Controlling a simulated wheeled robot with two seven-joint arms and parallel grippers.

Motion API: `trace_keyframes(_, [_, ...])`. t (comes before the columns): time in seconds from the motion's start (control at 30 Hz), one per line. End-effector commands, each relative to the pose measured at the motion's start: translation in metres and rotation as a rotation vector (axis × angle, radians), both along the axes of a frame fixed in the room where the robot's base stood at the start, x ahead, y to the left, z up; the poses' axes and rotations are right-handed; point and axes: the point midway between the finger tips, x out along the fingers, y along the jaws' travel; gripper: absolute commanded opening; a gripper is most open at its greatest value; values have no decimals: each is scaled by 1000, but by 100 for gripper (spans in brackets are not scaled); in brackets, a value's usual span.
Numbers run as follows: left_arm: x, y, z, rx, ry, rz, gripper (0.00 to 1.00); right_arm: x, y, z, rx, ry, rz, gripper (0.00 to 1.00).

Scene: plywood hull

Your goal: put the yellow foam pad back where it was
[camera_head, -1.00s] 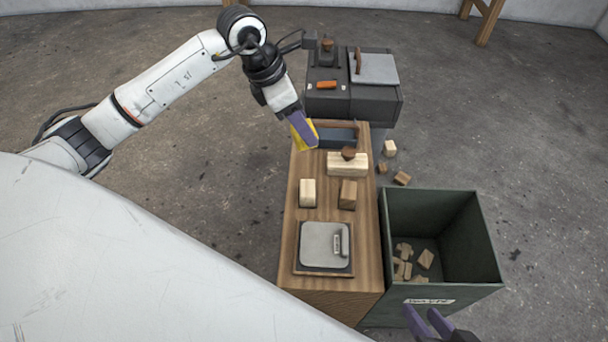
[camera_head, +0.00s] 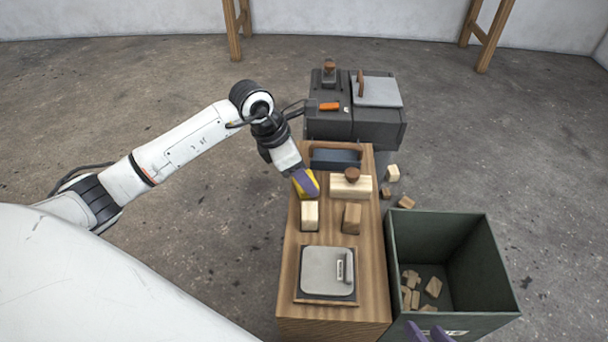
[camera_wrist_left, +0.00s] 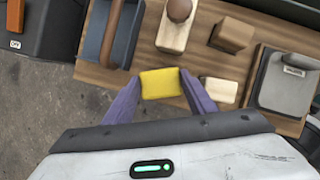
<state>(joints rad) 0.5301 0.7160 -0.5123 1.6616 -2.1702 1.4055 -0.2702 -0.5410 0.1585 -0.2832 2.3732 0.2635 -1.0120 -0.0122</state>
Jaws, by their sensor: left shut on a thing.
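The yellow foam pad (camera_head: 314,187) is between the fingers of my left gripper (camera_head: 306,184), over the left side of the wooden bench top (camera_head: 288,262). In the left wrist view the pad (camera_wrist_left: 161,84) sits at the fingertips, with one purple finger on each side. The gripper is shut on it. I cannot tell whether the pad touches the bench. My right gripper (camera_head: 429,334) shows only as two purple fingertips, apart, at the bottom edge by the green bin.
Near the pad are a blue tray (camera_head: 322,158), a pale block with a brown knob (camera_head: 340,189), a pale block (camera_head: 310,216) and a brown block (camera_head: 352,219). A grey lidded box (camera_head: 320,273) lies nearer. The green bin (camera_head: 405,245) holds scraps. A dark cabinet (camera_head: 378,127) stands behind.

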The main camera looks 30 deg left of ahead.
Motion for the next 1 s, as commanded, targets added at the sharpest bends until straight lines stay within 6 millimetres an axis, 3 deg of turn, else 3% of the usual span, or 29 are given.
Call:
trace_keyframes(0.1, [0,0,-3,1,1,0,33,0,0,-2,2,0,0,31])
trace_keyframes(0.13, [0,0,-3,1,0,-1,52,0,1,-1,3,-1,0,31])
trace_keyframes(0.23, [0,0,-2,1,1,0,69,0,1,0,4,-2,0,31])
trace_keyframes(0.63, [-1,2,6,2,-1,0,69,0,-1,4,-3,-4,-1,31])
trace_keyframes(1.0, [-22,21,75,3,-1,0,69,-8,-14,-13,-89,64,2,31])
